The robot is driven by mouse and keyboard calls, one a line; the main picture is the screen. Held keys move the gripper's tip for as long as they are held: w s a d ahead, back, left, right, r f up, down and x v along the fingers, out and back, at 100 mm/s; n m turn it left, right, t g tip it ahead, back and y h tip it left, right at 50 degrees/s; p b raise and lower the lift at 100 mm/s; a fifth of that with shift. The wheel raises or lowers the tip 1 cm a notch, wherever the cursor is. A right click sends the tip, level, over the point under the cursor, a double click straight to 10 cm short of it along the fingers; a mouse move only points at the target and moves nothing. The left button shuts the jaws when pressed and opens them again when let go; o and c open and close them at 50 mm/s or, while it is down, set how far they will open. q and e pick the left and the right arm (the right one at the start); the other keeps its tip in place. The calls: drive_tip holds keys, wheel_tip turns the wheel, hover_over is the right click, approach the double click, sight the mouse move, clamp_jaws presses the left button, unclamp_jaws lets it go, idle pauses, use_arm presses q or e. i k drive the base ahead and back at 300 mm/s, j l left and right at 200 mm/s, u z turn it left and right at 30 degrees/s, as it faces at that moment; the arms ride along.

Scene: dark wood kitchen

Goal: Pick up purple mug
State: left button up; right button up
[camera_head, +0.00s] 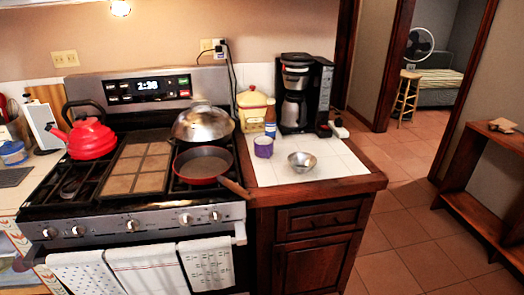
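The purple mug (263,147) stands upright on the white tiled counter (330,172) to the right of the stove. It is small, with a pale inside. A metal bowl (302,161) sits to its right and a little nearer. A yellow canister (252,110) and a bottle (270,118) stand behind it. Neither of my grippers shows in the head view.
A black coffee maker (303,95) stands at the back of the counter. A frying pan (203,165) on the stove (130,220) points its handle toward the counter's left edge. A red kettle (90,138) is farther left. Tiled floor (405,215) is open at the right.

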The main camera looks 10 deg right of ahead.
sight(265, 149)
drive_tip(key=i+l+u, duration=0.4)
drive_tip(key=l, duration=0.2)
drive_tip(key=i+l+u, duration=0.1)
drive_tip(key=l+u, duration=0.15)
drive_tip(key=i+l+u, duration=0.2)
drive_tip(key=l, duration=0.3)
drive_tip(key=l+u, duration=0.2)
drive_tip(key=l, duration=0.15)
